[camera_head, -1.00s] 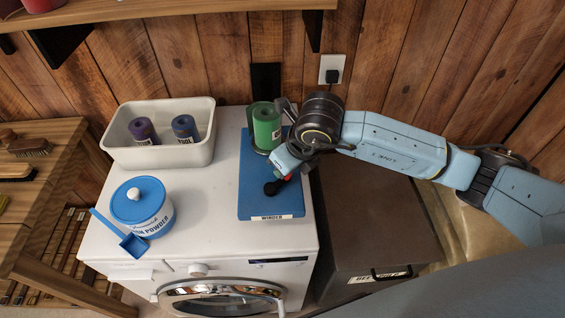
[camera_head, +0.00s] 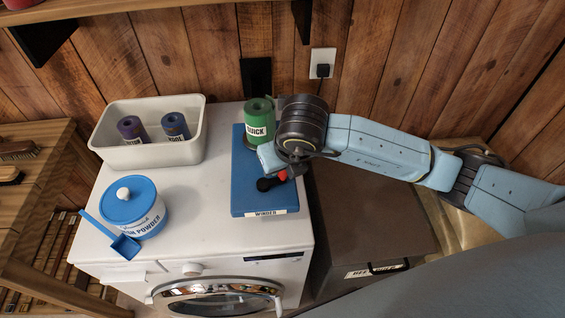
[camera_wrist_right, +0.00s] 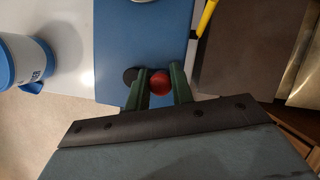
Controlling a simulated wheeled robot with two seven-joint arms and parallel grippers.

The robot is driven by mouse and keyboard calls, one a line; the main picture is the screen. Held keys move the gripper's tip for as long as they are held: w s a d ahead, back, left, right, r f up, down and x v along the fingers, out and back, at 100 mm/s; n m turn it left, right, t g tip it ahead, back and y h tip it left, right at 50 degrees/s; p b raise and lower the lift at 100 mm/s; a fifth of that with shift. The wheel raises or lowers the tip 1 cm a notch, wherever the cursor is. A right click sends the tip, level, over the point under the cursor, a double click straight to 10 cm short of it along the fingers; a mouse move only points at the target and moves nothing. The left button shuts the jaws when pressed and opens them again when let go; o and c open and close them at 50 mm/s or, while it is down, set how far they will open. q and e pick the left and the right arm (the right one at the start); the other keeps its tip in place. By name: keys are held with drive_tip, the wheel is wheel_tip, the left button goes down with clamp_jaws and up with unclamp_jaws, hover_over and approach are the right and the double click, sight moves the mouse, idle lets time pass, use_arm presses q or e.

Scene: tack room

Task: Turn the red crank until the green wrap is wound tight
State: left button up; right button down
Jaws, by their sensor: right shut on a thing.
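The blue winder board (camera_head: 250,196) lies on top of the white machine. The green wrap (camera_head: 259,118) stands upright as a roll at its back, with its lettered label facing front. My right gripper (camera_head: 279,169) is low over the board, just in front of the roll. The red crank knob (camera_head: 283,175) shows partly below it, beside a black round knob (camera_head: 264,184). In the right wrist view my right gripper (camera_wrist_right: 160,70) is shut on the red knob (camera_wrist_right: 160,83), with the black knob (camera_wrist_right: 130,75) just outside the fingers. The crank arm is mostly hidden. My left gripper is out of view.
A white bin (camera_head: 148,158) with two rolled wraps stands at the back left. A blue-lidded powder tub (camera_head: 143,222) and a blue scoop (camera_head: 124,246) sit in front of it. A dark lidded box (camera_head: 365,215) stands right of the machine. The wooden wall (camera_head: 400,70) is close behind.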

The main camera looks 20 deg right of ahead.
drive_tip(key=c, duration=1.2)
unclamp_jaws()
drive_tip(key=p+v, duration=0.1)
drive_tip(key=v, duration=1.2)
drive_tip(key=shift+r, duration=0.2)
